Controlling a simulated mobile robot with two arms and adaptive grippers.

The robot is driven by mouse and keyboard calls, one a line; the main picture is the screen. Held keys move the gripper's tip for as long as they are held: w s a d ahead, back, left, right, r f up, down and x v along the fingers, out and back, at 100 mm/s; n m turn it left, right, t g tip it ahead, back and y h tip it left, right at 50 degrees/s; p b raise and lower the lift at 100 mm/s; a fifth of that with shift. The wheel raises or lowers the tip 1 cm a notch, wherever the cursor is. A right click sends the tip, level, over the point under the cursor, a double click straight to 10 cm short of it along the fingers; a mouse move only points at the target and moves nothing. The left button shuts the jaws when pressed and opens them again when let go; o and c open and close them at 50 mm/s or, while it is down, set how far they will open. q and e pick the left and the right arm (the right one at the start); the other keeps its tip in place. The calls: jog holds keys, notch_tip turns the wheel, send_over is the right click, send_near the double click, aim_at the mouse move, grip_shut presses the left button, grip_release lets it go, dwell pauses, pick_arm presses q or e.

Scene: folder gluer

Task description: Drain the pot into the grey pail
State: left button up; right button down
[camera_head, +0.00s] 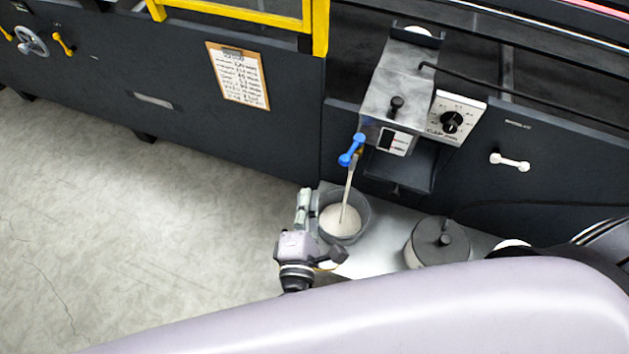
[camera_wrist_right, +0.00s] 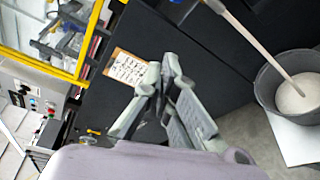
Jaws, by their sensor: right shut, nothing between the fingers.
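The pot is a grey metal box (camera_head: 396,78) with a black-knobbed lid, mounted on the machine's dark side. Its tap has a blue handle (camera_head: 350,150). A pale stream (camera_head: 348,186) runs from the tap into the grey pail (camera_head: 364,210), which holds a pool of pale liquid (camera_head: 340,221). The pail and stream also show in the right wrist view, with the pail (camera_wrist_right: 263,88) at the right edge. My right gripper (camera_head: 304,196) is shut and empty, just left of the pail and below the tap. Its fingers (camera_wrist_right: 160,75) meet in the wrist view. My left gripper is not in view.
A lidded grey container (camera_head: 438,243) stands right of the pail on a light plate (camera_head: 384,245). A dial panel (camera_head: 455,117) sits beside the pot. A clipboard (camera_head: 238,76) hangs on the dark panel. The floor (camera_head: 130,220) at left is clear.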

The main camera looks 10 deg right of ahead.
aim_at(352, 150)
jog(key=w+d+p, duration=0.3)
jog(key=w+d, duration=0.3)
jog(key=shift+w+r, duration=0.15)
jog(key=shift+w, duration=0.1)
dwell(0.3)
jog(key=shift+s+d+r+p, duration=0.2)
jog(key=shift+s+d+p, duration=0.2)
jog(key=shift+s+d, duration=0.25)
